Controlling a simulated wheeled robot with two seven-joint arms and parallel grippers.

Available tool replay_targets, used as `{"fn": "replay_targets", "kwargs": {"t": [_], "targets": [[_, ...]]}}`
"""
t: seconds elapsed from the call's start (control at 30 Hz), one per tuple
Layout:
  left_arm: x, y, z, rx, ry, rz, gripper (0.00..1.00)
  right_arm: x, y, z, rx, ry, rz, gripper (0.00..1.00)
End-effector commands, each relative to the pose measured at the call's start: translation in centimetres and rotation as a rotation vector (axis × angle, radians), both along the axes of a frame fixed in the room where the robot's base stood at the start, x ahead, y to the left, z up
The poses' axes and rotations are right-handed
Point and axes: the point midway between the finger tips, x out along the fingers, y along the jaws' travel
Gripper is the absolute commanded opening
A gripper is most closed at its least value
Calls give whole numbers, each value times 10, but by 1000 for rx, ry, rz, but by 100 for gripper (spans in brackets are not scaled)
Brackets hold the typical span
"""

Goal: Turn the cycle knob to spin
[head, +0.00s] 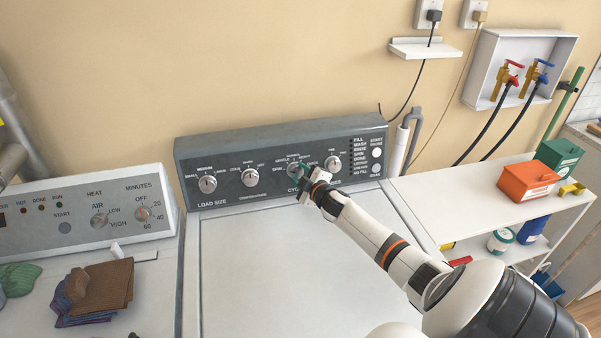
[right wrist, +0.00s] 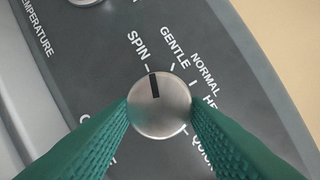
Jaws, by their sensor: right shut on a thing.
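The cycle knob (right wrist: 160,106) is a round silver dial on the washer's dark grey control panel (head: 270,153). In the right wrist view its black pointer mark lines up with the tick at the SPIN label (right wrist: 138,45). The GENTLE label (right wrist: 174,47) is the neighbouring one. My right gripper (right wrist: 160,108) has its green ridged fingers on both sides of the knob, shut on it. In the head view the right gripper (head: 296,171) reaches the panel and mostly hides this knob. My left gripper is not in view.
Other silver knobs stand left (head: 250,177) and right (head: 333,163) of the cycle knob. The washer lid (head: 290,265) is clear. A dryer panel (head: 85,217) and folded cloths (head: 103,285) are at left. A shelf (head: 450,205) with an orange box (head: 527,181) stands at right.

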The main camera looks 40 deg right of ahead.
Motion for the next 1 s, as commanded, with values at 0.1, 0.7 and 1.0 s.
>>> {"fn": "replay_targets", "kwargs": {"t": [0.1,0.7,1.0], "targets": [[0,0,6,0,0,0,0,0,0,1,-59,35,18,19],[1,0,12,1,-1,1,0,0,0,0,-163,94,50,19],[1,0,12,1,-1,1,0,0,0,0,-163,93,51,53]]}}
